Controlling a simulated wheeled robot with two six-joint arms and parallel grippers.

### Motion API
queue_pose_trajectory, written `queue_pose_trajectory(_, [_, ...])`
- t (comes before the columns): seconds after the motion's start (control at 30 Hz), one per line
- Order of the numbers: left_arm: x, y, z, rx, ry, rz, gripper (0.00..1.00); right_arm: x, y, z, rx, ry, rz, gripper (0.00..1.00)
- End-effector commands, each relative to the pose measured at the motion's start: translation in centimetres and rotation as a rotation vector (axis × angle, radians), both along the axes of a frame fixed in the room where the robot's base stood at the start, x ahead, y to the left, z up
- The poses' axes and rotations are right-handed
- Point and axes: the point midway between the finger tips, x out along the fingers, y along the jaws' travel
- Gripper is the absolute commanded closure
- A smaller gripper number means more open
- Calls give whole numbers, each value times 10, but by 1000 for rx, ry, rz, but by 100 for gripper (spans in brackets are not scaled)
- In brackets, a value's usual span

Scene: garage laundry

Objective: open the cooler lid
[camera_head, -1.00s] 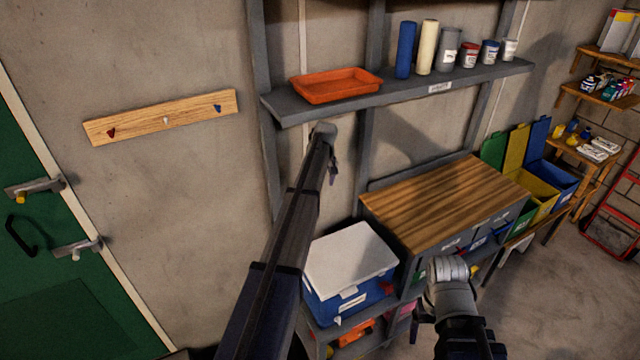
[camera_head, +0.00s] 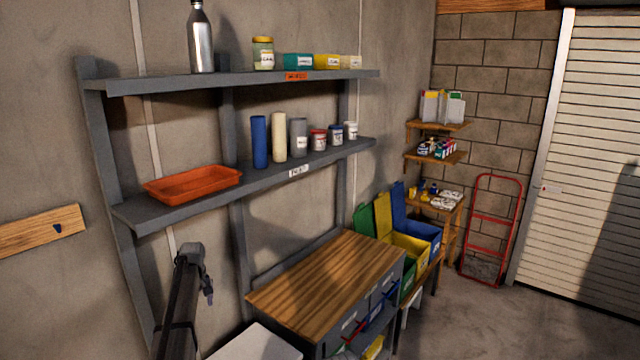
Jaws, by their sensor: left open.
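The cooler shows only as part of its white lid (camera_head: 255,344) at the bottom edge of the head view, left of the wooden-topped bench. The visible part of the lid looks flat; the blue body and the latch are out of frame. My left arm rises from the bottom left, and my left gripper (camera_head: 207,287) is at its upper end, small and dark. It is open, above and to the left of the lid in the picture, and holds nothing that I can see. My right gripper is out of view.
A wooden-topped bench (camera_head: 325,280) stands right of the cooler. Above are a grey shelf with an orange tray (camera_head: 193,184) and an upper shelf with a metal bottle (camera_head: 201,40). Coloured bins (camera_head: 412,246) and a red hand truck (camera_head: 490,228) are farther right. The right floor is clear.

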Motion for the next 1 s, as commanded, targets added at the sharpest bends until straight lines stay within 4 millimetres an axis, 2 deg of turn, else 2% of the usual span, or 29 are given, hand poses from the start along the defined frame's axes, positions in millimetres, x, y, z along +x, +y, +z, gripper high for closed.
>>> queue_pose_trajectory(0.03, [1,1,-9,0,0,0,0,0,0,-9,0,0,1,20])
queue_pose_trajectory(0.13, [1,1,-12,0,0,0,0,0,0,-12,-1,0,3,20])
queue_pose_trajectory(0.57, [1,1,-9,0,0,0,0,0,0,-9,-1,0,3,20])
queue_pose_trajectory(1.0, [-4,-4,41,-1,0,1,0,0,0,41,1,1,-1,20])
